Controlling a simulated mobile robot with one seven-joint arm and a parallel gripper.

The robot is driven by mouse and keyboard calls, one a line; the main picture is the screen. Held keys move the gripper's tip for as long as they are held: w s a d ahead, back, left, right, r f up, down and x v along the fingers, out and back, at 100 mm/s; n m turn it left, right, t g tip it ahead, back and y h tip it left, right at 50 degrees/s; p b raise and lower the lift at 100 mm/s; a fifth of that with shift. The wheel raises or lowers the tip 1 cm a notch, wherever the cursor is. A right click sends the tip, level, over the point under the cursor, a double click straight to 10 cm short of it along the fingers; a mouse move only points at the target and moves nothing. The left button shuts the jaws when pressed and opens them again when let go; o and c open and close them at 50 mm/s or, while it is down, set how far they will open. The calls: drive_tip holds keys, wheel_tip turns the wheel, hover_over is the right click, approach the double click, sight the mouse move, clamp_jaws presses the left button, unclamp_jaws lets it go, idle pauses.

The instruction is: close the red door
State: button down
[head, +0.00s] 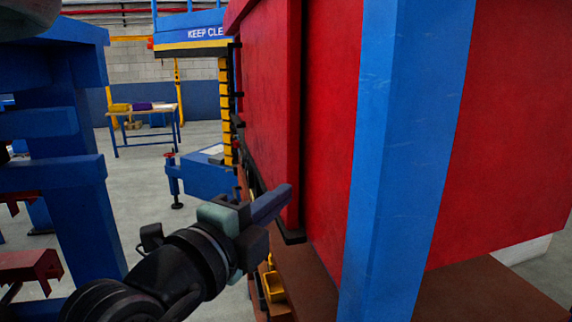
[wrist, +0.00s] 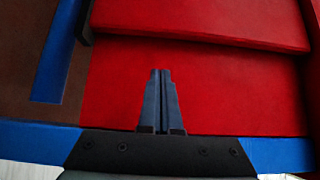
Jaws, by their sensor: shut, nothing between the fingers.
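A raised red panel with a thick edge, which looks like the red door (head: 268,90), stands left of the blue post in the head view. It fills the top of the wrist view (wrist: 200,18). A flat red panel (head: 328,120) lies between its edge and the post, and it also shows in the wrist view (wrist: 235,90). My gripper (head: 283,193) is shut and empty, with its fingers together beside the lower end of the door's edge. In the wrist view my fingertips (wrist: 160,73) overlap the flat panel; I cannot tell whether they touch it.
The blue post (head: 408,150) stands close on the right, with more red panel (head: 510,130) beyond it. A brown ledge (head: 470,295) runs below. A blue frame (head: 65,150) stands at left. A yellow bin (head: 273,287) sits low. Open floor and a table (head: 145,112) lie behind.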

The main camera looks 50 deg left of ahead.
sight(298, 168)
drive_tip(key=p+x, duration=0.1)
drive_tip(key=x, duration=0.3)
drive_tip(key=shift+w+r+p, duration=0.15)
drive_tip(key=shift+p, duration=0.15)
drive_tip(key=shift+w+a+p, duration=0.3)
drive_tip(key=shift+a+p, duration=0.05)
drive_tip(key=shift+a, duration=0.2)
drive_tip(key=shift+w+a+p, duration=0.3)
drive_tip(key=shift+w+a, duration=0.05)
drive_tip(key=shift+a, duration=0.25)
drive_tip(key=shift+w+a+f+p, duration=0.15)
drive_tip(key=shift+a, duration=0.25)
drive_tip(key=shift+w+a+f+p, duration=0.1)
drive_tip(key=shift+w+a+p, duration=0.1)
drive_tip(key=shift+a, duration=0.2)
